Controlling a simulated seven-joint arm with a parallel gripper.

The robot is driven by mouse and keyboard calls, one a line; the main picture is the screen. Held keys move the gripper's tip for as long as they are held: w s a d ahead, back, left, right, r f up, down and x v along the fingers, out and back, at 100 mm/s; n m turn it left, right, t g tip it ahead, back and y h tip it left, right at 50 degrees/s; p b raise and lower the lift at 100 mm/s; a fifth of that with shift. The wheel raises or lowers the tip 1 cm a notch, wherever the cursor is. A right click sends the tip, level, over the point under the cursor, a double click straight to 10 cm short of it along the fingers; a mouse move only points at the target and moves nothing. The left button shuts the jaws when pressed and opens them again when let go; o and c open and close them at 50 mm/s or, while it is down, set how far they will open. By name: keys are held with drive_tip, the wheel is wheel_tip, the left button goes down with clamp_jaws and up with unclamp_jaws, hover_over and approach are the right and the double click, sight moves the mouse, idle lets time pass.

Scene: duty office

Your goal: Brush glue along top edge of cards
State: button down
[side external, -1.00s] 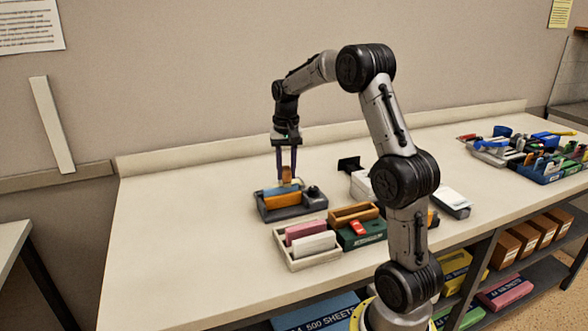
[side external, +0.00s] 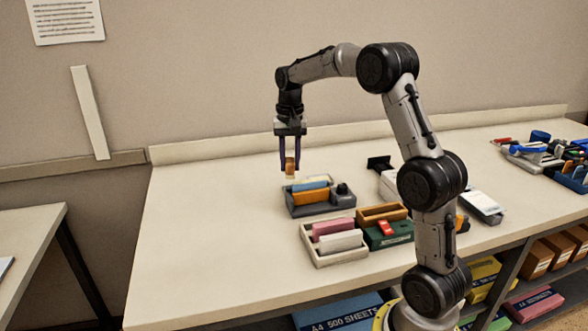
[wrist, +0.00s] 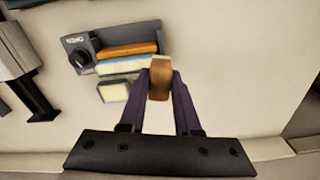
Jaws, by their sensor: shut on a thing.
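My gripper (side external: 290,165) is shut on a brush with an orange-brown wooden handle (wrist: 160,82) and pale bristles (wrist: 161,61). The brush hangs bristles down, just left of the dark grey holder (side external: 320,211) in the side view and seemingly above the bench. In the holder stand an orange block of cards (side external: 311,198) and a light blue one (side external: 311,185). In the wrist view, the orange block (wrist: 128,50) lies beyond the blue one (wrist: 108,67), whose top looks whitish. The brush tip overlaps the blue block's right end there; contact cannot be told.
A black knob (side external: 342,189) is at the holder's right end. A pale square block (wrist: 113,91) lies beside the holder. A cream tray (side external: 309,249) with pink and white blocks and a green box (side external: 396,236) stand nearer the front. The bench's left side is clear.

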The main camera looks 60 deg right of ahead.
drive_tip(key=shift+r, duration=2.75)
